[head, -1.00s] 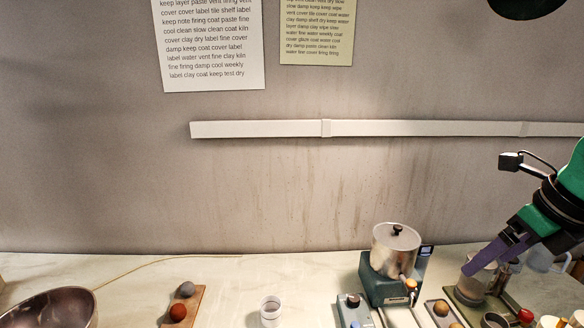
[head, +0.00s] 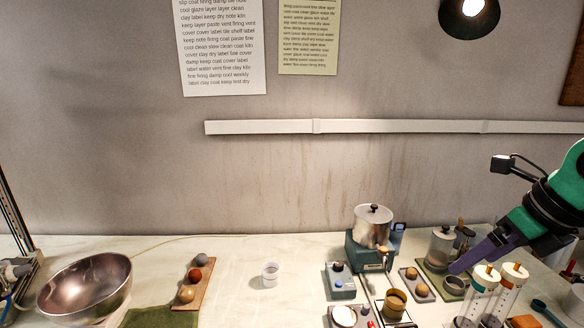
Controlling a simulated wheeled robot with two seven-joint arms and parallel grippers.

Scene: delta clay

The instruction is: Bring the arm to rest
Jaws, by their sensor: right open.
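My right arm comes in from the right edge, green and black, with the purple fingers of my right gripper (head: 466,260) pointing down and left. The gripper is open, and I see nothing held in it. Its fingers show in front of the back right of the table, by a glass jar (head: 440,247) and a small grey cup (head: 455,285). The view does not show clearly whether they touch anything. My left gripper is not in view.
On the pale table (head: 235,285) stand a metal bowl (head: 88,287), a wooden board (head: 207,290) with balls, a clear cup (head: 270,273) and a silver pot (head: 372,226) on a teal device. White-and-orange cylinders (head: 485,280) stand near my right gripper. The centre-left table is fairly clear.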

